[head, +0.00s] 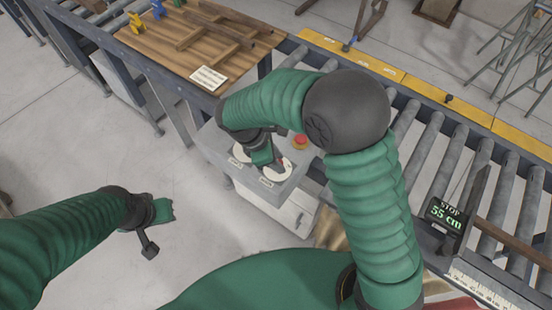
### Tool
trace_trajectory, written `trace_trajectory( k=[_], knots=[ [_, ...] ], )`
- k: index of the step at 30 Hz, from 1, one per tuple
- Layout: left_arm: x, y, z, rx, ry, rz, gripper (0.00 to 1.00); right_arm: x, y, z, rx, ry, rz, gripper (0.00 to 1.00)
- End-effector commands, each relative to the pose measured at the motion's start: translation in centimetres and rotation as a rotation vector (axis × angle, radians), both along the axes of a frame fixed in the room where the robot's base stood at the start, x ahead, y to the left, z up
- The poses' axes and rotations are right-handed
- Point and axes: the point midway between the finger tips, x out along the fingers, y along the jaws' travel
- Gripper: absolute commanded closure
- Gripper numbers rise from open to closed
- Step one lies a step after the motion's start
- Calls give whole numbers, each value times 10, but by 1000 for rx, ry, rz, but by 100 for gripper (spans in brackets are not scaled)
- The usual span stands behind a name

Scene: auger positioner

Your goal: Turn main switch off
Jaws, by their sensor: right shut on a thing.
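The grey control box (217,146) stands below the roller conveyor, left of the middle in the head view. Its top has two pale round labelled plates and a red button (300,141). A small red part, apparently the main switch (282,162), shows on the right-hand plate. My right gripper (276,164) reaches down over that plate and is shut on the switch, hiding most of it; its turned position cannot be told. My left gripper (157,230) is open and empty above the floor at the left, apart from the box.
A wooden table (185,62) with slats, coloured clamps and a white label lies behind the box. The roller conveyor (430,140) with a yellow edge runs along the right. A stop display (445,215) reads 55 cm. Bare floor lies around my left gripper.

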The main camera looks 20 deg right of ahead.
Motion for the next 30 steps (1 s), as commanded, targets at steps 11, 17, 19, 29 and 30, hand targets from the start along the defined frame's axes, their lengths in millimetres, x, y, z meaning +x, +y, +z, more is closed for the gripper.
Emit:
trace_trajectory(
  k=[11, 17, 19, 29, 30],
  knots=[
    [0, 0, 2, 0, 0, 0, 100, 3, 7, 2, 14, -11, -12, 100],
    [0, 0, 8, 0, 0, 0, 100, 4, 8, 3, 15, -12, -88, 100],
    [0, 0, 11, 0, 0, 0, 100, 5, 9, 4, 15, -12, -132, 100],
    [0, 0, 26, 0, 0, 0, 100, 7, 8, 4, 15, -14, -422, 100],
    [0, 0, 28, 0, 0, 0, 100, 8, 7, 4, 15, -14, -458, 100]
  ],
)
